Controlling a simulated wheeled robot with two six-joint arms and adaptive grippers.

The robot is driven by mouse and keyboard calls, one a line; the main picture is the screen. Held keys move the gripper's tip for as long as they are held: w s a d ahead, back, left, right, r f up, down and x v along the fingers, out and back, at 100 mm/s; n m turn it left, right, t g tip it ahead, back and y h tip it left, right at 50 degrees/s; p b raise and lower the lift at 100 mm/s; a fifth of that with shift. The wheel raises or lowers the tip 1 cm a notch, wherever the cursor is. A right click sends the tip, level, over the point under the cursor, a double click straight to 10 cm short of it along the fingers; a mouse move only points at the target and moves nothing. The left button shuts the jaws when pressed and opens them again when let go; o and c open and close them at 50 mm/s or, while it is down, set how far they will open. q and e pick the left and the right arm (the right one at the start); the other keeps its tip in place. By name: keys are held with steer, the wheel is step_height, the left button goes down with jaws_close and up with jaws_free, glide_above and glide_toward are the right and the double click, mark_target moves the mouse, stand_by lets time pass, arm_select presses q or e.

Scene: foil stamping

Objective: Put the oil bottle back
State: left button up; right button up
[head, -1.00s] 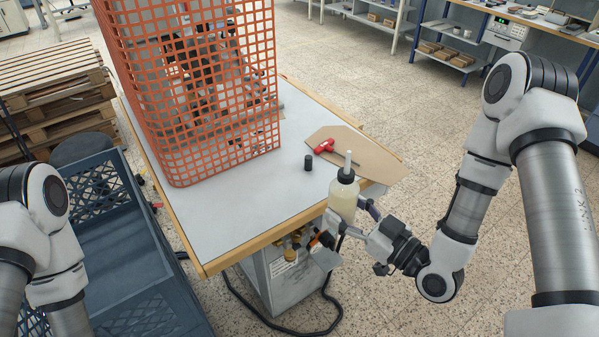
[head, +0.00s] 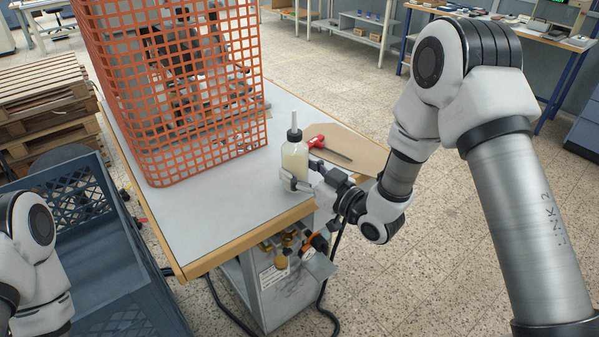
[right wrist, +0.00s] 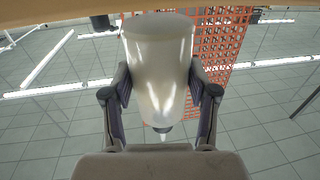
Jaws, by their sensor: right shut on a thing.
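The oil bottle (head: 295,158), a pale yellowish squeeze bottle with a black collar and white nozzle, stands upright at the table's right side. My right gripper (head: 297,184) is shut around its lower body. In the right wrist view the bottle (right wrist: 158,50) sits between both fingers. I cannot tell whether its base touches the grey tabletop (head: 225,205) or is slightly above it. My left gripper is out of view; only part of that arm shows at lower left.
An orange mesh guard (head: 175,100) around a machine fills the table's back left. A red-handled tool (head: 316,142) lies on a brown board (head: 362,152) behind the bottle. A blue crate (head: 110,255) stands left of the table. The front tabletop is clear.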

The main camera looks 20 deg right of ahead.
steer(key=shift+f, duration=0.65)
steer(key=shift+w+f, duration=0.1)
steer(key=shift+f, duration=0.15)
steer(key=o, duration=1.5)
steer(key=shift+c, duration=0.2)
steer(key=b+v, duration=0.2)
steer(key=v, duration=0.9)
steer(key=s+f+m+g+h, duration=0.15)
steer(key=s+f+g, duration=0.25)
steer(key=f, duration=0.5)
steer(key=s+f+m+g+h, duration=0.1)
steer(key=s+f+g+h, duration=0.2)
steer(key=f, duration=0.6)
steer(key=s+d+f+m+g+h, duration=0.1)
steer(key=s+f+m+g+h, duration=0.1)
steer(key=s+f+g, duration=0.2)
steer(key=s+d+f+m+g+h, duration=0.1)
steer(key=s+f+g+h, duration=0.1)
steer(key=s+f+g, duration=0.3)
steer(key=s+f, duration=0.4)
steer(key=s, duration=0.6)
steer(key=shift+f+m, duration=0.35)
steer(key=shift+f, duration=0.05)
